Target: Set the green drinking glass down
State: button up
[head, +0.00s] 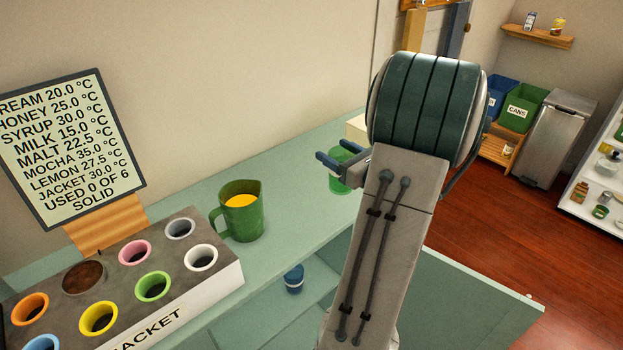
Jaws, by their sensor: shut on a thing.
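The green drinking glass (339,184) shows in the head view, partly hidden behind my gripper and arm. It is near the right part of the pale green counter (299,175). My gripper (325,163) is shut on the glass, its blue fingers at the glass's upper left side. The view does not show clearly whether the glass's base touches the counter. My arm hides the area to the right of the glass.
A green pitcher (241,215) with orange contents stands on the counter left of the glass. A grey block with several coloured cups (150,287) and a sign (71,148) stand further left. A blue-lidded container (293,279) sits on a lower shelf. Bare counter lies between pitcher and glass.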

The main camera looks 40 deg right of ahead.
jog(key=w+a+f, duration=0.2)
jog(key=w+f, duration=0.4)
jog(key=f, duration=0.2)
jog(key=shift+w+a, duration=0.2)
jog(key=shift+w, duration=0.05)
jog(key=shift+f, duration=0.15)
jog(key=shift+f, duration=0.15)
jog(key=o, duration=1.4)
